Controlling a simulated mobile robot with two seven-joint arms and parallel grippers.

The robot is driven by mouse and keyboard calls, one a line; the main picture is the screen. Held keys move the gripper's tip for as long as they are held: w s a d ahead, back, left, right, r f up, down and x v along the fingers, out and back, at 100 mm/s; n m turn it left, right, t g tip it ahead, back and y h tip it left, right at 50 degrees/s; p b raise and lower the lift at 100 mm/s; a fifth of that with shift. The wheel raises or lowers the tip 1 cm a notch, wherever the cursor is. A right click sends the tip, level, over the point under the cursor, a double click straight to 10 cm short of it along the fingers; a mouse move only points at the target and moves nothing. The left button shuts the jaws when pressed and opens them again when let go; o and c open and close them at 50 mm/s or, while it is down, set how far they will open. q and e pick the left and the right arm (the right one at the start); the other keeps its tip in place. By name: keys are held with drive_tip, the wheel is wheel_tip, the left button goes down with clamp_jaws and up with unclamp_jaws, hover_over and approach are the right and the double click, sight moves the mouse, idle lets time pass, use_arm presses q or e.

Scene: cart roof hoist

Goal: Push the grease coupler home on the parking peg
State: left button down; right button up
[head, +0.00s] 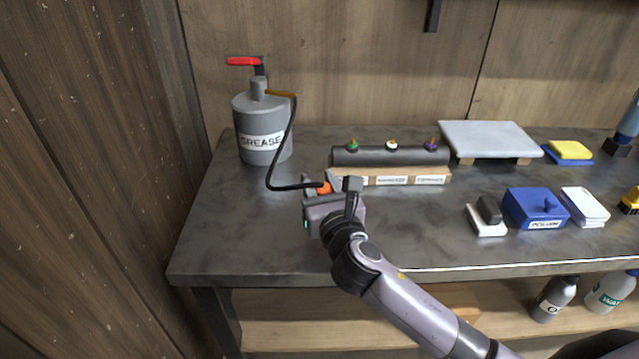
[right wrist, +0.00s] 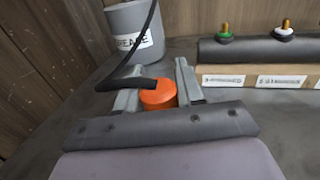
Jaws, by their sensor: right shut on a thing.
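The orange grease coupler (head: 323,187) is at the end of a black hose (head: 271,170) from the grey grease pump (head: 263,120). My right gripper (head: 322,184) is shut on the coupler, over the workbench left of the label block. In the right wrist view the coupler (right wrist: 158,96) sits between the two grey fingers (right wrist: 158,90), with the hose running off its left side. I cannot make out the parking peg; whatever is under the coupler is hidden. My left gripper is not in view.
A dark pipe with green, white and purple-based fittings (head: 391,156) lies behind a labelled wooden block (head: 410,180), close right of the gripper. A grey slab (head: 487,138), blue box (head: 536,208) and white-and-grey block (head: 486,217) stand further right. The bench's front left is clear.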

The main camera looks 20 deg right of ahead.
drive_tip(key=shift+p, duration=0.95)
idle(1.1)
drive_tip(key=shift+f+b, duration=1.15)
drive_tip(key=shift+f, duration=0.4)
idle(0.3)
drive_tip(key=o, duration=1.1)
drive_tip(key=shift+o, duration=0.2)
drive_tip(key=s, duration=0.6)
drive_tip(key=shift+s+a+p, duration=0.1)
drive_tip(key=shift+s+p, duration=0.25)
drive_tip(key=shift+s, duration=0.05)
drive_tip(key=shift+s+r, duration=0.1)
drive_tip(key=shift+s, duration=0.1)
